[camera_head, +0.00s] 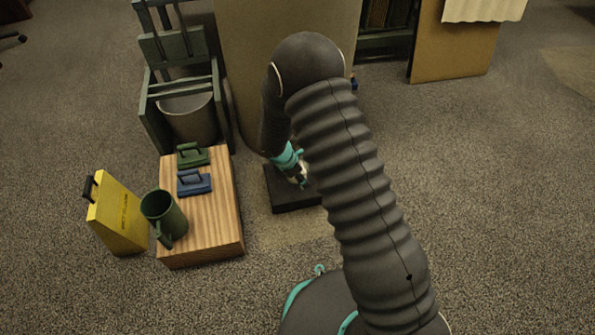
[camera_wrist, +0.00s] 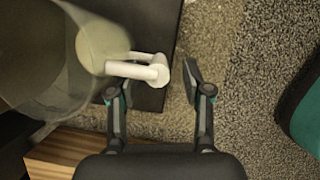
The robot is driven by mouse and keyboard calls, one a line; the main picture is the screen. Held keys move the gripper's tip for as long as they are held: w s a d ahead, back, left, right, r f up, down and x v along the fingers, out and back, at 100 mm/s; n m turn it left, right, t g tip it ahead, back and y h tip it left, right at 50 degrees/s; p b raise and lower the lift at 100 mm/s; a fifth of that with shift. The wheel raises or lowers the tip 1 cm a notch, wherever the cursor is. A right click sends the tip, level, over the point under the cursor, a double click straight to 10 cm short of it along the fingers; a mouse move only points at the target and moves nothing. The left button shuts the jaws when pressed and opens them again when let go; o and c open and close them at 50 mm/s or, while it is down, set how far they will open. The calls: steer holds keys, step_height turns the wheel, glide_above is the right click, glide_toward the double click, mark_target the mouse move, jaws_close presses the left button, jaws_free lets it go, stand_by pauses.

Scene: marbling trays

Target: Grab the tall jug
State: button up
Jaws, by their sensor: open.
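A pale cream jug (camera_wrist: 90,48) shows from above in the wrist view, on or over a black slab. Its white handle (camera_wrist: 140,70) points right. My gripper (camera_wrist: 151,84) is open, one fingertip on each side of the handle's outer end as seen in this view. I cannot tell whether they touch it. In the head view my gripper (camera_head: 298,176) is low over the black slab (camera_head: 292,200), and my arm hides most of the jug. A dark green mug-like jug (camera_head: 164,217) with a handle stands apart on a wooden box.
The wooden box (camera_head: 222,232) also holds a green tool (camera_head: 193,155) and a blue tool (camera_head: 194,183). A yellow case (camera_head: 117,217) stands left of it. A tall tan panel (camera_head: 245,60) rises behind the slab. Carpet is clear at the right.

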steer(key=x, duration=0.3)
steer(key=shift+w, duration=0.1)
jaws_close()
steer(key=shift+r, duration=0.2)
